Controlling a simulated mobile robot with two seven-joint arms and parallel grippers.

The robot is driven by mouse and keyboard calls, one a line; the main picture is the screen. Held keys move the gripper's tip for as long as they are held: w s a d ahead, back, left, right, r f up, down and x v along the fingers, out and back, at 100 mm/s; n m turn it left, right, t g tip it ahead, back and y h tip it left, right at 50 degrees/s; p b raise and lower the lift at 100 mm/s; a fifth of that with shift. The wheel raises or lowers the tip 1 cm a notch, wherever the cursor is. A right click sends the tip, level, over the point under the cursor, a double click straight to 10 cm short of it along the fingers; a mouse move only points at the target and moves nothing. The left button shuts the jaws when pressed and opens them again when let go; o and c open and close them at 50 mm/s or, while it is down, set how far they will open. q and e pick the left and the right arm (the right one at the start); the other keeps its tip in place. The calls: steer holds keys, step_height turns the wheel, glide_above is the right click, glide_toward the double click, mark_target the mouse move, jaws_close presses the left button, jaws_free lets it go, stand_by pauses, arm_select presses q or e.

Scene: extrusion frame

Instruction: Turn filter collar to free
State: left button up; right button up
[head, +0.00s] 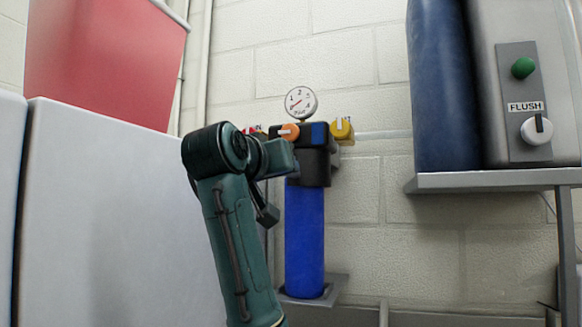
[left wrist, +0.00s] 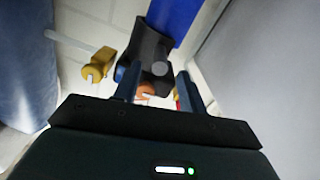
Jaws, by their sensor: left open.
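The filter has a black collar (head: 318,165) above a blue upright bowl (head: 305,240) in the head view. In the left wrist view the dark collar (left wrist: 153,45) lies just beyond the fingertips, with the blue bowl (left wrist: 174,20) behind it. My left gripper (head: 275,185) is beside the filter on its left, partly hidden by its own wrist. In the left wrist view its two fingers (left wrist: 158,75) are apart with nothing clamped between them. I cannot tell whether a finger touches the collar. My right gripper is out of view.
An orange knob (head: 289,132), a yellow valve (head: 342,129) and a pressure gauge (head: 301,103) sit at the filter head. A shelf (head: 480,181) with a blue cylinder (head: 440,90) and FLUSH panel (head: 519,105) is right. White cabinets (head: 100,210) stand left.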

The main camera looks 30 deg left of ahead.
arm_select(q)
steer(key=p+x, duration=0.2)
steer(key=x, duration=0.5)
steer(key=shift+w, duration=0.25)
steer(key=shift+c, duration=0.4)
jaws_close()
